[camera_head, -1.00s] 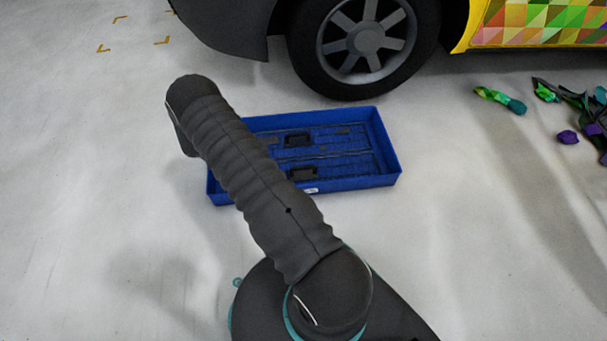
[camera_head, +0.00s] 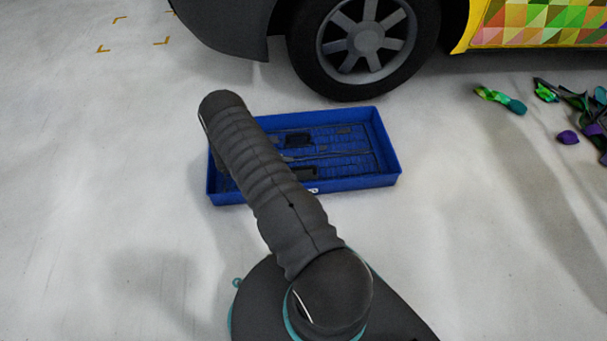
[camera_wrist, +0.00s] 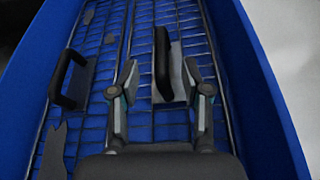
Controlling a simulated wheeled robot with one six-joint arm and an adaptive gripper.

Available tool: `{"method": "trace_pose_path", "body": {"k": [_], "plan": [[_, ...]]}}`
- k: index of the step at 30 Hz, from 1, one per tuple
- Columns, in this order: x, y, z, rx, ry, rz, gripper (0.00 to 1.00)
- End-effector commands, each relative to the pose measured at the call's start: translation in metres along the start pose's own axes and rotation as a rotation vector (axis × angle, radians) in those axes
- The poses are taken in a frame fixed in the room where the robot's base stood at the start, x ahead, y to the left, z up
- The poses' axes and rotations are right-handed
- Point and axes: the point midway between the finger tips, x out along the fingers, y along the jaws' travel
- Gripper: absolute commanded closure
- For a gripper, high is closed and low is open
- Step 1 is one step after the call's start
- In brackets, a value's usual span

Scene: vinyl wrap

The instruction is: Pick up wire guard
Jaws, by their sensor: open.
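My gripper (camera_wrist: 159,100) is open over the blue tray in the wrist view, one finger on each side. A black handle-like piece (camera_wrist: 161,58), with a grey flat part (camera_wrist: 179,72) beside it, lies between and beyond the fingertips. A second black handle-shaped piece (camera_wrist: 63,82) lies to the left, outside the fingers. I cannot tell which piece is the wire guard. No contact with the fingers shows. In the head view my arm hides the gripper and the tray's left part; a dark piece (camera_head: 299,140) shows inside the tray.
The blue tray (camera_head: 350,183) has raised walls; its right wall (camera_wrist: 262,85) runs close to the gripper in the wrist view. A car wheel (camera_head: 363,45) stands just behind the tray. Coloured wrap scraps (camera_head: 500,99) lie on the floor at right. Floor in front is clear.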

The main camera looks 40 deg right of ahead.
Motion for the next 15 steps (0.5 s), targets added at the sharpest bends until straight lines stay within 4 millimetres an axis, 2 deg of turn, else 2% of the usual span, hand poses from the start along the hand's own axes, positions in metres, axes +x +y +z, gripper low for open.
{"method": "trace_pose_path", "body": {"k": [5, 9, 15], "plan": [[0.014, -0.002, -0.006, 0.000, -0.001, -0.003, 0.52], [0.034, -0.003, -0.013, 0.000, -0.001, -0.003, 0.52], [0.051, -0.002, -0.011, 0.001, 0.000, -0.001, 0.52]]}}
